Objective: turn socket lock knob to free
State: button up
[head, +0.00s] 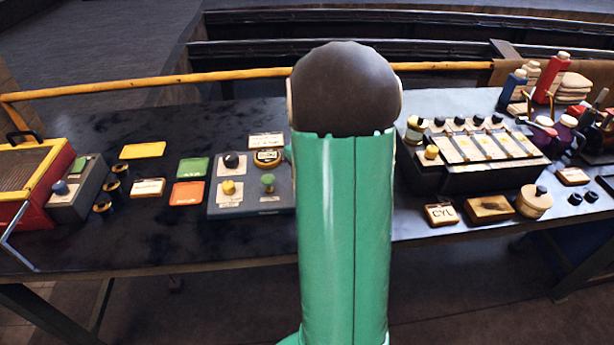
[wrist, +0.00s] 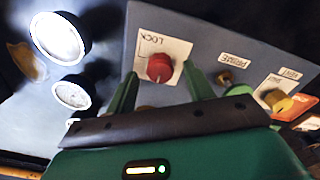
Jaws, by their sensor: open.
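In the wrist view, a red knob (wrist: 160,66) sits on a white plate (wrist: 179,47) on a grey panel. The plate reads LOCK upside down, with the word at its upper left. Other marks on the plate are hidden or too small to read. My gripper (wrist: 160,80) is open and empty, with one green finger on each side of the knob as seen by the camera. I cannot tell whether the fingertips reach the knob's depth or touch it. In the head view my arm hides the gripper, and I do not see the red knob.
Two white-faced round parts (wrist: 58,37) stand at left. The head view shows a grey control box (head: 245,201) left of my arm and a crowded bench right.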

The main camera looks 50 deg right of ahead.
notch_tip(320, 180, up, 13)
jog(key=shift+f, duration=0.15)
jog(key=shift+a, duration=0.1)
dwell(0.5)
